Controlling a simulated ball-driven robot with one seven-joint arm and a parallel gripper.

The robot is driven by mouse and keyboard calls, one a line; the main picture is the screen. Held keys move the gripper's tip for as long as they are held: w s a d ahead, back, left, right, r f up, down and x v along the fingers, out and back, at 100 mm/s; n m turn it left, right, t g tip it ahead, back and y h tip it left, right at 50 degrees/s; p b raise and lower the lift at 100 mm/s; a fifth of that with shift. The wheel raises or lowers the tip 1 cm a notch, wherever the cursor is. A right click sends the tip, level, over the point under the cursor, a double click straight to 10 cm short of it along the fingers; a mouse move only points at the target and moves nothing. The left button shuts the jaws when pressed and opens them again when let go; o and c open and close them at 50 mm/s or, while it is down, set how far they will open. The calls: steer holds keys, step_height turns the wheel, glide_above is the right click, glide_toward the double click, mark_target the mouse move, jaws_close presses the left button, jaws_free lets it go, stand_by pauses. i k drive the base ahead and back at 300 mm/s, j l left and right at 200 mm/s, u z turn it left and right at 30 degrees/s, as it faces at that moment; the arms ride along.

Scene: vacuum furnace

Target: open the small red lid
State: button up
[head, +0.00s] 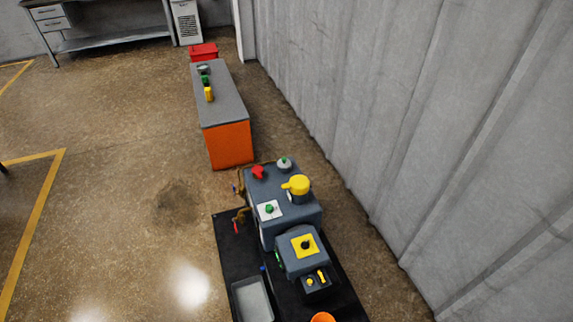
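A small red piece (258,172) sits on top of the grey-blue furnace (310,212), at its far left corner. It looks like the small red lid and seems to lie down on the top, but it is too small to tell for certain whether it is shut. My gripper is not in view.
The furnace top also carries a yellow part (298,185), a grey knob (284,163) and a green knob on a white plate (269,209). A grey tray (252,299) lies on the black base. An orange bench (230,146) stands behind; floor is clear left, a wall right.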

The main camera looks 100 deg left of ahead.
mark_target(257, 170)
steer(key=u, duration=2.75)
steer(key=i+j, duration=1)
steer(key=i, duration=0.15)
steer(key=k+j+u, duration=0.05)
